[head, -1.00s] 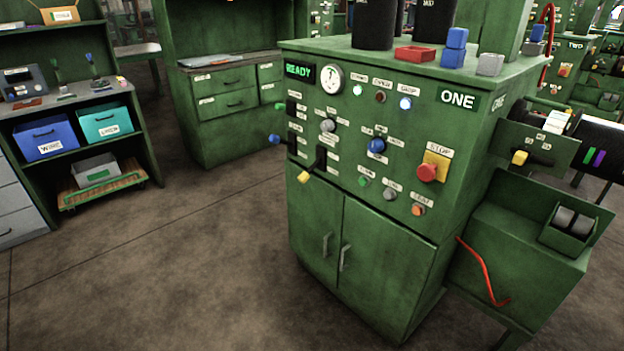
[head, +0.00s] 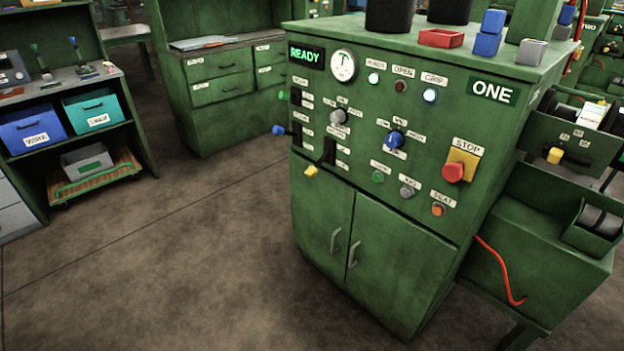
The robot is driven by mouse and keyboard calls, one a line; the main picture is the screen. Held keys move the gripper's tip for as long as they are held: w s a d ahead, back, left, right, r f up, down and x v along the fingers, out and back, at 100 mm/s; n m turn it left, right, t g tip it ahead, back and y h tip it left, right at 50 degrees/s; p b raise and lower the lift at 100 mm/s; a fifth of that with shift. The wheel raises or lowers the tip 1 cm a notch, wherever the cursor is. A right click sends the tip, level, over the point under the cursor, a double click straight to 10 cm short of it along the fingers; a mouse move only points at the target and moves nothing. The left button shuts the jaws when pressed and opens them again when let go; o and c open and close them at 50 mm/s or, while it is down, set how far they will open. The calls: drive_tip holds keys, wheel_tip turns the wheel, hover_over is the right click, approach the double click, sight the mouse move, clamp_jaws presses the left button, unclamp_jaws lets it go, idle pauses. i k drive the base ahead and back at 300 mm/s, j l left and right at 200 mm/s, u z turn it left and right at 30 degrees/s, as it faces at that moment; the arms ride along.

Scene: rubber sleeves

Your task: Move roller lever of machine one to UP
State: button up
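Machine one is a green cabinet (head: 470,130) with a "ONE" plate (head: 493,92) and a lit "READY" display (head: 305,54). Its front has levers at the left edge: a green-tipped one (head: 282,95), a blue-tipped one (head: 278,130) and a yellow-tipped one (head: 310,171) that points down and outward. Another yellow-knobbed lever (head: 555,155) sits on the right side panel by the rollers (head: 600,220). The small labels beside the levers are too blurred to tell which is the roller lever. My gripper is not in view.
A red stop button (head: 453,172) and knobs are on the front panel. A red hooked bar (head: 500,270) hangs at the right side. A shelf with a blue bin (head: 32,132) and a teal bin (head: 97,112) stands at left. The floor (head: 170,240) in front is clear.

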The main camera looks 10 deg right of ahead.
sight(311, 170)
drive_tip(key=i+j+u, duration=0.15)
drive_tip(key=i, duration=0.6)
drive_tip(key=i+j+u, duration=0.15)
drive_tip(key=i, duration=0.6)
